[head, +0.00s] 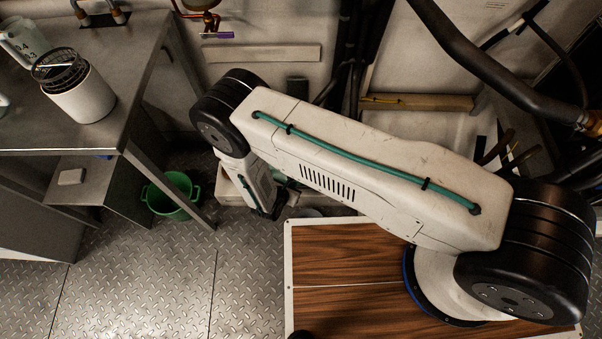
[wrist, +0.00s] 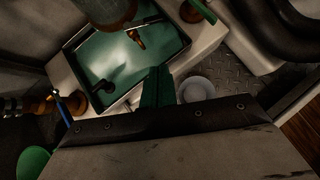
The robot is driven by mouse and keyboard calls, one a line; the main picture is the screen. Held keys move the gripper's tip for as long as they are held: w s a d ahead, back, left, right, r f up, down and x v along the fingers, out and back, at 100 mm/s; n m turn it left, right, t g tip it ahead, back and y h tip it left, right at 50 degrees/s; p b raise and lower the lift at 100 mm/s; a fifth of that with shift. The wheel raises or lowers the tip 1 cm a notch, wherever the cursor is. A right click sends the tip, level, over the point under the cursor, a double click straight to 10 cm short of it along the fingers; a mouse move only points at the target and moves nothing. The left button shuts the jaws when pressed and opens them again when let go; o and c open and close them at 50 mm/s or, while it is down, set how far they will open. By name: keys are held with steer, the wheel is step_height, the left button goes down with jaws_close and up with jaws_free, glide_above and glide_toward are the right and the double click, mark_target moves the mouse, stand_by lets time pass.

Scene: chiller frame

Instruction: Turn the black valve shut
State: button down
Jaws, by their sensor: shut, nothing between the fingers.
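In the wrist view my gripper (wrist: 158,72) shows as green fingers pressed together, with nothing between them. The fingers reach over the near edge of a shallow green tray (wrist: 150,58). A small black, handle-like shape (wrist: 103,88) lies at the tray's left side, apart from the fingers; I cannot tell whether it is the black valve. A brass fitting (wrist: 135,38) shows at the tray's far side. A blue lever (wrist: 62,108) sits on brass pipework at the left. In the head view my arm hides most of this place, and no black valve is clearly seen.
A round white cup or bowl (wrist: 197,89) stands just right of the fingers. A green bucket (head: 172,195) is on the floor beside the steel table (head: 125,60). Thick black pipes (head: 490,75) run at the right. The metal floor (head: 150,285) at lower left is clear.

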steer(key=w+d+r+x, duration=0.1)
steer(key=r+x, duration=0.1)
steer(key=x, duration=1)
steer(key=shift+w+f, duration=0.2)
steer(key=shift+w, duration=0.35)
